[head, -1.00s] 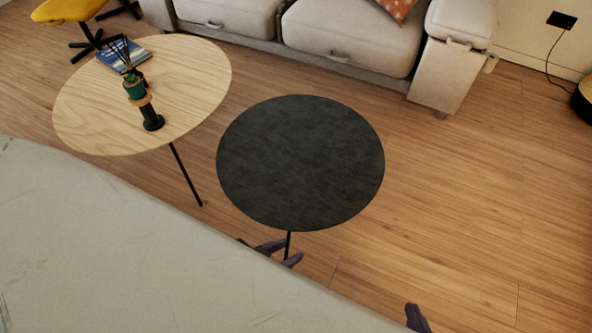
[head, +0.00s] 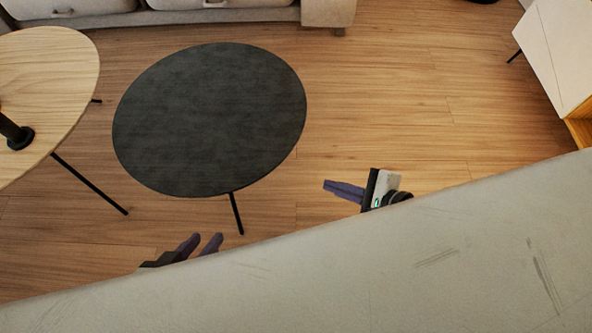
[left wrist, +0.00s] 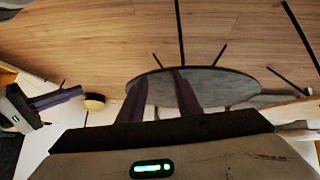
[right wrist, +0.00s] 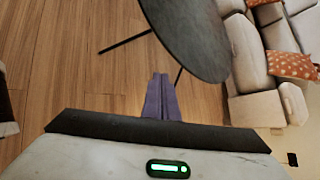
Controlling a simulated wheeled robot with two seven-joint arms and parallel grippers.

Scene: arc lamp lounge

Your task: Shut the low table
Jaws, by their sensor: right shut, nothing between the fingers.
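A round black table (head: 210,120) on thin black legs stands left of centre in the head view. A white unit (head: 562,50) with a wooden lower part and a dark leg shows at the right edge, cut off by the frame. I cannot tell which is the low table, and no open door or drawer is visible. My left gripper (head: 208,238) is open and empty, low in front of the black table. My right gripper (head: 328,185) is shut and empty, right of the black table and apart from it. Its closed fingers (right wrist: 160,78) show in the right wrist view.
A wooden round table (head: 60,75) with a dark object on it stands at the left. A pale sofa (head: 328,12) is behind. Bare wooden floor (head: 400,100) lies between the black table and the white unit.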

